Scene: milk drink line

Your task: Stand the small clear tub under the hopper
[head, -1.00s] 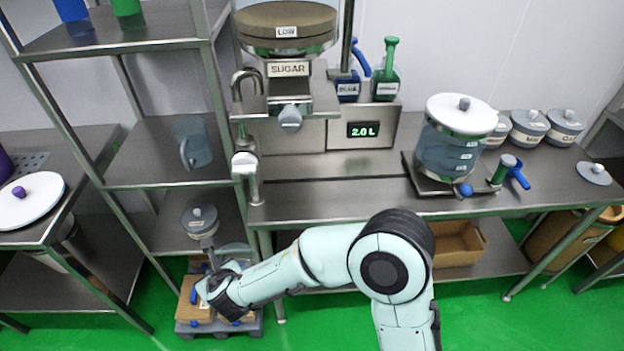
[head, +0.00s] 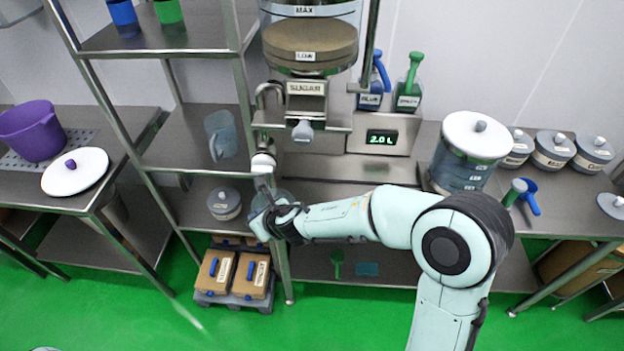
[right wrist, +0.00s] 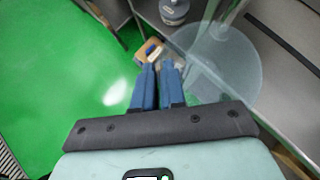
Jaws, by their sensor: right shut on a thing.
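The small clear tub (right wrist: 222,68) is see-through and sits beside my fingers in the right wrist view. My right gripper (right wrist: 158,68) has its blue fingers shut on the tub's near side; the exact hold is hard to see. In the head view my right gripper (head: 262,222) is in front of the shelf rack's right post, below and left of the hopper outlet, and mostly hides the tub. The sugar hopper (head: 310,42) stands above the bench with its grey outlet knob (head: 303,131) over bare steel. My left gripper is out of view.
A 2.0 L display (head: 382,138) stands right of the hopper. A white-lidded clear container (head: 465,160) is farther right. A white-capped lever (head: 263,165) sticks out left of the outlet. Boxes (head: 216,272) sit below.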

